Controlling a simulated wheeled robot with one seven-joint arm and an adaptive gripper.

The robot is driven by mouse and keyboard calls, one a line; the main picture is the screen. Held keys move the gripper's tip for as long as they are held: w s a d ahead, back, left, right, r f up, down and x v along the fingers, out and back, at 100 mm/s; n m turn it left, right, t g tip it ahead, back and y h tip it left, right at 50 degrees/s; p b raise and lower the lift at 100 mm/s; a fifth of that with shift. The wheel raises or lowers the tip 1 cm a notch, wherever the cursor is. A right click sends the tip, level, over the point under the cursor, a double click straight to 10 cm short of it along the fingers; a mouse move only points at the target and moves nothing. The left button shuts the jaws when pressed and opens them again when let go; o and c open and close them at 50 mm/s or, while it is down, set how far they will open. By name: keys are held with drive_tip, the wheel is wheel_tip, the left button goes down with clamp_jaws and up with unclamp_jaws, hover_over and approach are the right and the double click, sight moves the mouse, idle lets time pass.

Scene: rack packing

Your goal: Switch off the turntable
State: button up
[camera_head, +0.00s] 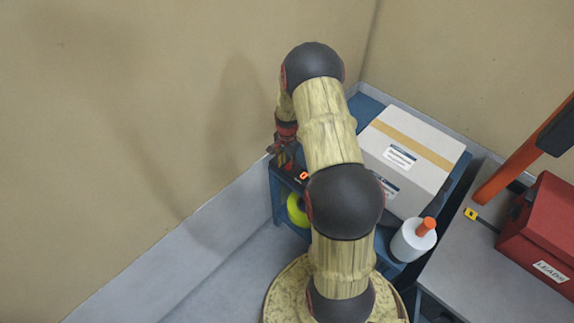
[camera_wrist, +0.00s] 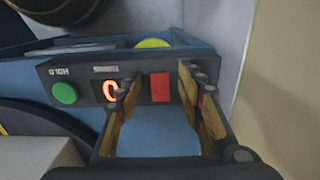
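A dark control panel (camera_wrist: 84,72) sits on the blue frame in the wrist view. It carries a round green button (camera_wrist: 64,93), a lit display (camera_wrist: 110,89) reading 0, and a red rectangular button (camera_wrist: 160,87). My gripper (camera_wrist: 158,82) is open and empty. Its fingers are either side of the red button in that view; contact cannot be told. In the head view my gripper (camera_head: 284,150) is partly hidden by my arm, beside the panel's lit display (camera_head: 304,176). I cannot clearly make out the turntable's plate.
A pale taped carton (camera_head: 408,160) stands on the blue unit (camera_head: 368,107). A white roll with an orange top (camera_head: 413,240) is at its front. A yellow-green round thing (camera_head: 297,210) is below the panel. A red case (camera_head: 545,232) sits on the grey bench at right. Walls stand close behind.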

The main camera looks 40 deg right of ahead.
drive_tip(key=shift+c, duration=0.8)
drive_tip(key=c, duration=0.7)
clamp_jaws()
drive_tip(key=shift+d+r+y+p, duration=0.2)
drive_tip(key=shift+d+y+p, duration=0.1)
drive_tip(key=shift+y+p, duration=0.55)
drive_tip(key=shift+d+y+p, duration=0.15)
drive_tip(key=shift+y+p, duration=0.15)
drive_tip(key=shift+y, duration=0.35)
drive_tip(key=o, duration=0.9)
unclamp_jaws()
drive_tip(key=shift+c, duration=0.2)
